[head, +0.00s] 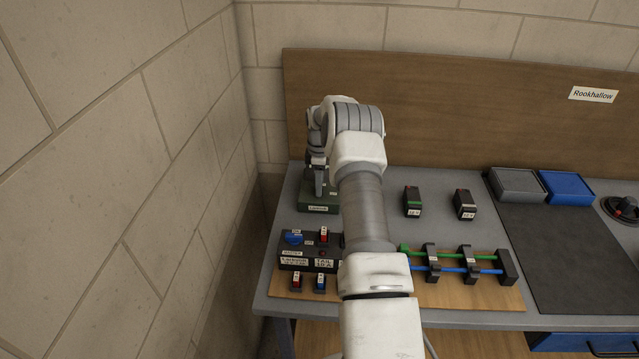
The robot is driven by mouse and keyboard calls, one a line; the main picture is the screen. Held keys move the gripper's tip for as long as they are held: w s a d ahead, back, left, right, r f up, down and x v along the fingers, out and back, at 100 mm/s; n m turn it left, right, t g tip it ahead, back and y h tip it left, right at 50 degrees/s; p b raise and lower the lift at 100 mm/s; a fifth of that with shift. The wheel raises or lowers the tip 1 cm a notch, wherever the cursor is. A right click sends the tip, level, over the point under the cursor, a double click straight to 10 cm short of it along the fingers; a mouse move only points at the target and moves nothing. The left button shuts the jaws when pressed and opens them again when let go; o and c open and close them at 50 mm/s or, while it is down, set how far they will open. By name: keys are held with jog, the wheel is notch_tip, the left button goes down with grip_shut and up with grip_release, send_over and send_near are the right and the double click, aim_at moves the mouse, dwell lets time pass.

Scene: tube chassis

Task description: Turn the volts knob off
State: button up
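No knob here can be read for certain as the volts knob. A blue knob (293,238) sits on the top left of a black control box (308,263), near small white labels too small to read surely. A dark green unit (319,208) with a pale label on its front stands behind that box. My gripper (319,190) points down at the green unit, and my wrist hides most of the unit's top. Whether the fingers touch anything there, and whether they are open or shut, cannot be told.
Red switches (323,234) and a blue one (320,282) are by the control box. Green and blue rods in black holders (465,259) lie on a wooden board, partly behind my arm. Two black blocks (413,202) stand behind. A dark mat (560,255) is clear; a stone wall (110,190) is close left.

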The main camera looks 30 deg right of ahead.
grip_shut()
jog(key=shift+b, duration=0.35)
jog(key=m+b, duration=0.2)
jog(key=m, duration=0.1)
jog(key=shift+f+b, duration=0.2)
jog(key=shift+b, duration=0.1)
jog(key=m+b, duration=0.1)
jog(key=m, duration=0.1)
jog(key=shift+m+b, duration=0.4)
jog(key=m+b, duration=0.2)
jog(key=m, duration=0.4)
jog(key=shift+r, duration=0.15)
jog(key=m, duration=0.6)
jog(key=shift+r+b, duration=0.1)
jog(key=shift+b, duration=0.25)
jog(key=o, duration=0.8)
grip_release()
